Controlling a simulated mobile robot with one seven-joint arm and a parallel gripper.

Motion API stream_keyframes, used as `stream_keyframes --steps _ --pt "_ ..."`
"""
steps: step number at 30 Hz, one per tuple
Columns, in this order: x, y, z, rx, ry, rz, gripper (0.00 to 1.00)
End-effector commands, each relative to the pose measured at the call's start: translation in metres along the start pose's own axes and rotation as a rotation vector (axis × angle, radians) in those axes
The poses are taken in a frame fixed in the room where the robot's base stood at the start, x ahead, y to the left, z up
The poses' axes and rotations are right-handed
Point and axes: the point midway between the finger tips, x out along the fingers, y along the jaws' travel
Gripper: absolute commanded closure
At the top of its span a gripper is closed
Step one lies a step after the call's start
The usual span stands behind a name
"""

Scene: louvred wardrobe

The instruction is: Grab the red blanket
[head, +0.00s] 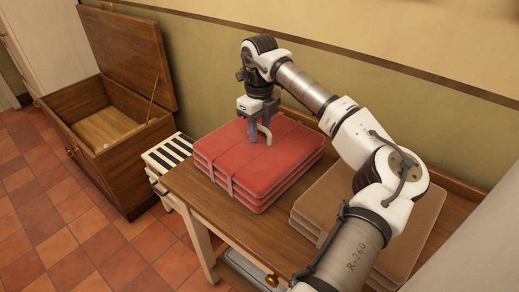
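The red blanket (275,165) lies folded in several layers on the wooden table, with a strap around it. A pale curved piece shows beside the fingers. The gap between the fingers is too small to read, so I cannot tell whether the gripper is open or shut. The blanket lies flat.
A brown folded blanket (425,225) lies on the table's right, partly behind my arm. An open wooden chest (130,165) with its lid raised stands at left. A striped black-and-white item (166,156) sits between chest and table (207,205). The wall rises close behind.

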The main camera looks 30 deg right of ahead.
Motion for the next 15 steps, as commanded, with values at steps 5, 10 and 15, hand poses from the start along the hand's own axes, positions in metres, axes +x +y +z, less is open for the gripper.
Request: stream_keyframes --steps 5,10,15 --pt "-0.0002 -0.0001 0.0000 0.000 0.000 0.000 0.74" --pt "-0.0004 -0.0001 0.0000 0.000 0.000 0.000 0.96" --pt "-0.0005 0.0000 0.0001 0.000 0.000 0.000 1.00"
